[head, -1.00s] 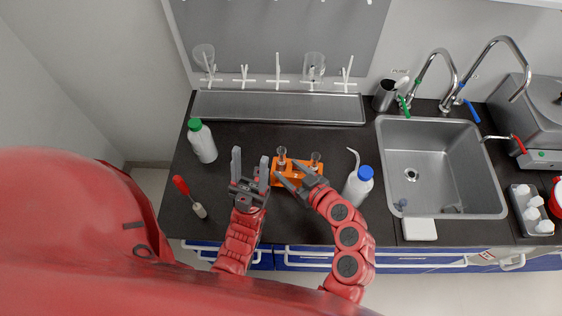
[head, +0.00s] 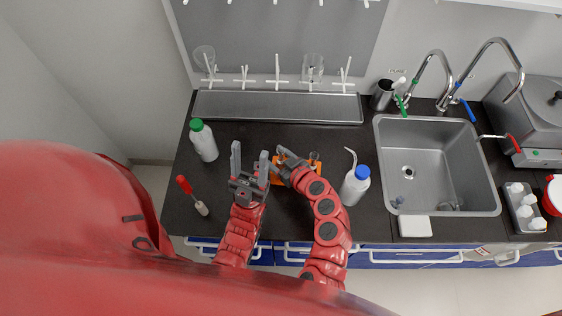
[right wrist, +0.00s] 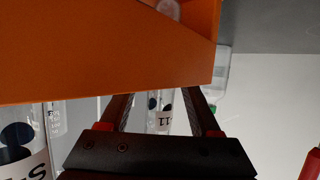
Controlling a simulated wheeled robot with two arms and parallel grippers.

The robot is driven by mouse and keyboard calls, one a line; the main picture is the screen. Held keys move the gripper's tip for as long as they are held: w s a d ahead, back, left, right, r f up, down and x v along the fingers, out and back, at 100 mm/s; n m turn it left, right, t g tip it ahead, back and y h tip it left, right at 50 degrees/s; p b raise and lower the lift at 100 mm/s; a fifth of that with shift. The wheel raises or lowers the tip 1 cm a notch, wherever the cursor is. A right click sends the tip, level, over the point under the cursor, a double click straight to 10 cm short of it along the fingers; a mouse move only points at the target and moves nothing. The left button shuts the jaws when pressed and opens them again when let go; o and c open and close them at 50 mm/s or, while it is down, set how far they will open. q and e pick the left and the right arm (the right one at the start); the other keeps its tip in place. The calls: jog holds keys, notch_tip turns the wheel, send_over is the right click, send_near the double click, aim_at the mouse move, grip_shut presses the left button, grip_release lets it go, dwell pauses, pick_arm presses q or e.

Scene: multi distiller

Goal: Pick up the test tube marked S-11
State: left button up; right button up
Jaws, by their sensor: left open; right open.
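The orange rack (head: 276,181) stands on the dark counter, largely hidden by my grippers in the head view. It also shows in the right wrist view (right wrist: 100,50). My right gripper (head: 279,158) is at the rack, open. In the right wrist view its fingers (right wrist: 158,97) stand either side of a clear tube (right wrist: 160,120) whose label shows "11"; contact cannot be told. Another tube (right wrist: 20,150), its label partly reading "S", is at the left there. One tube top (head: 314,157) shows right of my right gripper. My left gripper (head: 250,158) is open and empty, left of the rack.
A blue-capped wash bottle (head: 355,188) stands close right of my right arm. The sink (head: 440,165) is further right. The counter behind the rack is clear.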

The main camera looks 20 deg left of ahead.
grip_shut()
jog(key=shift+r, duration=0.1)
dwell(0.4)
